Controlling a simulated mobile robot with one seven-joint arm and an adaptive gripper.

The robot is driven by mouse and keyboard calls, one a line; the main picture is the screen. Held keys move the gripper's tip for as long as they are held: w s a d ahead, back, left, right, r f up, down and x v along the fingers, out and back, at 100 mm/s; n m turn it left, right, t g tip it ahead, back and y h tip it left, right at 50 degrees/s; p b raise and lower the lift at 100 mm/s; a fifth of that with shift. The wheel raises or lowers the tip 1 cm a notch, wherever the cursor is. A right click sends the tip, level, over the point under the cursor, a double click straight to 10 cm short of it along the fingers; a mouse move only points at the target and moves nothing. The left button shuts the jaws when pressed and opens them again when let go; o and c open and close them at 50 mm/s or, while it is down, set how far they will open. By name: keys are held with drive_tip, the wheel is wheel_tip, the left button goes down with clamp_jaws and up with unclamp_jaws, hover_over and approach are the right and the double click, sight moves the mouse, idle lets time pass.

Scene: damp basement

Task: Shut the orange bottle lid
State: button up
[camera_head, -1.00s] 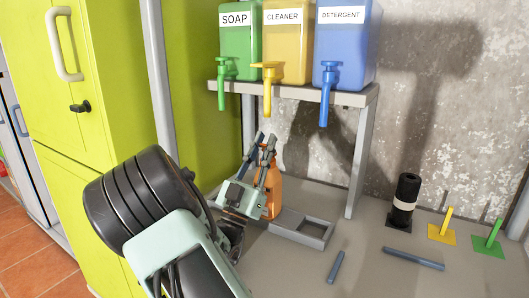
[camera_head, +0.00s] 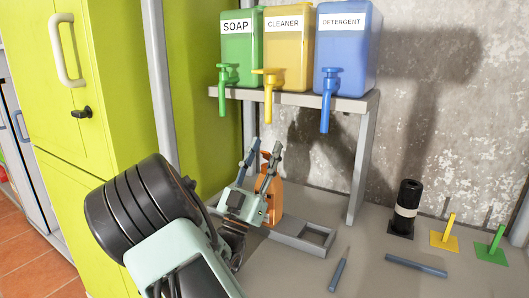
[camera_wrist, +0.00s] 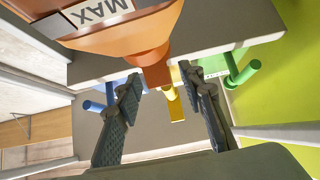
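A narrow orange top piece (camera_wrist: 154,72), apparently the lid or spout, points down between the fingers in that view. Whether the lid is open cannot be told. My gripper (camera_head: 264,150) is in front of the bottle, fingers pointing up. In the wrist view my gripper (camera_wrist: 160,88) is open, with a clear gap between its fingers and nothing held.
A shelf (camera_head: 350,100) above holds the soap (camera_head: 240,50), cleaner (camera_head: 287,55) and detergent (camera_head: 343,55) dispensers, whose spouts hang low near the gripper. A grey holder frame (camera_head: 318,236), loose bars (camera_head: 415,265) and a black cylinder (camera_head: 408,195) are to the right. A green cabinet (camera_head: 85,120) stands left.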

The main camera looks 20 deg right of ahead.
sight(267, 105)
wheel_tip(267, 105, up, 10)
idle(0.6)
